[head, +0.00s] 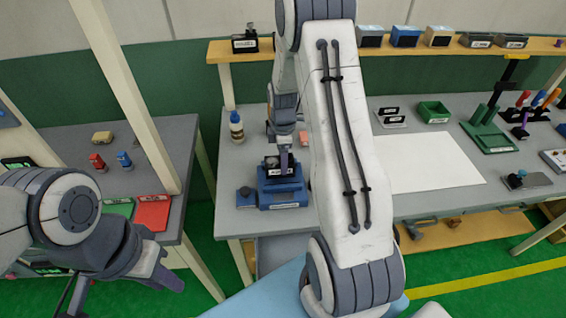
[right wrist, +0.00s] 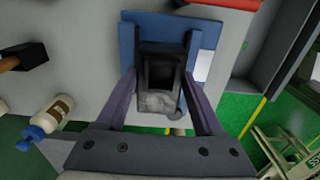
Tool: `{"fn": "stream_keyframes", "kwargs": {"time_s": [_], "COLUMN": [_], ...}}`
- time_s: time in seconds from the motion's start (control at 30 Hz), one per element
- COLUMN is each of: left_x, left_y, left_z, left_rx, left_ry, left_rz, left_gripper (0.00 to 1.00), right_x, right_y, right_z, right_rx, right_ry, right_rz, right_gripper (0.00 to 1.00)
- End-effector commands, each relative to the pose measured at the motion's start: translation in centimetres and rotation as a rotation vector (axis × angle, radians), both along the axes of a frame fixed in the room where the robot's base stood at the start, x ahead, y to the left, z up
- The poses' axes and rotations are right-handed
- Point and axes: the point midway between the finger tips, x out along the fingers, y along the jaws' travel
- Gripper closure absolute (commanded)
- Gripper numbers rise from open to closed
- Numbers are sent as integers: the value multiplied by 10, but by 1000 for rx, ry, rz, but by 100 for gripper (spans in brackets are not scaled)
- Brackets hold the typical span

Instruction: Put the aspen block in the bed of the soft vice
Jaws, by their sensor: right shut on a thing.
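The soft vice (head: 284,196) is a blue block-shaped fixture with a label, on the grey bench; its blue base also shows in the right wrist view (right wrist: 150,30). My right gripper (head: 283,150) points down over the vice. In the right wrist view its fingers (right wrist: 160,85) stand either side of a grey block (right wrist: 158,103), which I take for the aspen block, at the dark bed of the vice. Whether the block rests on the bed floor is hidden. My left gripper (head: 160,272) hangs at the lower left, away from the vice; its finger gap is unclear.
A bottle (head: 236,127) stands behind and left of the vice. A white sheet (head: 435,163), a green bin (head: 433,111) and a green stand (head: 489,130) are on the bench to the right. A shelf (head: 390,47) with several boxes runs behind. A side table (head: 145,178) stands left.

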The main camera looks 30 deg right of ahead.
Motion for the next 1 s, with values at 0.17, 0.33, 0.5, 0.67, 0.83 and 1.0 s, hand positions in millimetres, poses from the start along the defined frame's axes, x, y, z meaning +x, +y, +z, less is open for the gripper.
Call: {"fn": "stream_keyframes", "kwargs": {"time_s": [0.17, 0.33, 0.5, 0.67, 0.83, 1.0], "left_x": [0, 0, 0, 0, 0, 0], "left_y": [0, 0, 0, 0, 0, 0], "left_z": [12, 12, 11, 9, 9, 11], "left_rx": [0, 0, 0, 0, 0, 0], "left_ry": [0, 0, 0, 0, 0, 0], "left_rz": [-1, -1, -1, -1, -1, -1], "left_gripper": [73, 73, 73, 73, 73, 73], "right_x": [-1, 0, 0, 0, 0, 0], "right_y": [1, 1, 1, 1, 1, 1], "right_z": [-23, -29, -30, -32, -31, -29], "right_rx": [2, 0, 0, 0, 0, 0], "right_ry": [6, 1, 1, 1, 1, 1], "right_rz": [1, 1, 2, 2, 1, 1], "right_gripper": [95, 95, 95, 8, 1, 1]}}
